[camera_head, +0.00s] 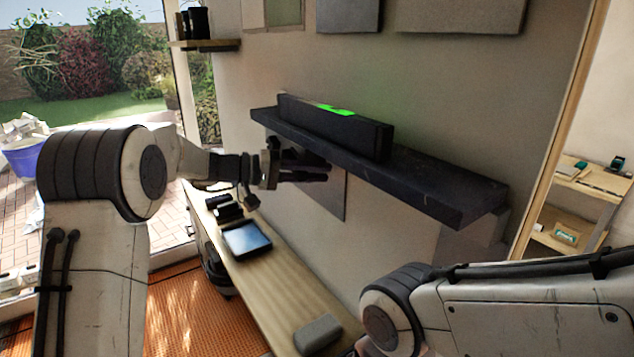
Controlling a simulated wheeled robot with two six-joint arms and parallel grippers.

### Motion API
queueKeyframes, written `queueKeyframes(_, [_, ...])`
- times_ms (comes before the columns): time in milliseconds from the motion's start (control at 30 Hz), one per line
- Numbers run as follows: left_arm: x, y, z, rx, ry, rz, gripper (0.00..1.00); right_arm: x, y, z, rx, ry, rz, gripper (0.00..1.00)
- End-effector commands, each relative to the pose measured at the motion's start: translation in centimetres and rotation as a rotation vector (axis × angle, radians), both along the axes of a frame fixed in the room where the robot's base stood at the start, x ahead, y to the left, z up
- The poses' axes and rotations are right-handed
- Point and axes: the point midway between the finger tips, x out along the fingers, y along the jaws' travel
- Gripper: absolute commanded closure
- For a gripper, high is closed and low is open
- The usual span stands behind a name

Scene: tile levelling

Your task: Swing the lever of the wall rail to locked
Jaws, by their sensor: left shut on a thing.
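The wall rail (400,178) is a long dark bar that runs along the wall from the upper middle down to the right. A black oblong block (335,128) with a bright green patch on top sits on it. My left gripper (310,172) reaches in from the left, just below the rail's left part. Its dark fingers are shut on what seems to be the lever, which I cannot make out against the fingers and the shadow. I cannot tell the lever's angle. My right arm crosses the lower right, and its gripper is out of view.
A wooden bench (285,298) below holds a tablet (246,239), small dark items and a grey block (318,334). A grey panel (335,195) is on the wall behind my left gripper. A small shelf (205,45) is at upper left. A doorway opens at right.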

Motion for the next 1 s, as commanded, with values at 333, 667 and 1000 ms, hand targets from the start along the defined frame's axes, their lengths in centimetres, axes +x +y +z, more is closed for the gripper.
queueKeyframes(333, [0.1,0.1,-0.1,0.011,-0.015,0.004,1.00,0.0,0.0,-0.7,0.000,0.000,-0.001,0.38])
queueKeyframes(667, [0.1,0.0,-0.1,0.011,-0.015,0.002,0.45,0.0,0.0,-0.7,0.000,0.000,0.000,0.38])
queueKeyframes(1000, [-0.7,3.2,0.0,0.012,-0.020,0.007,0.45,0.0,0.0,-2.5,0.000,0.000,0.000,0.38])
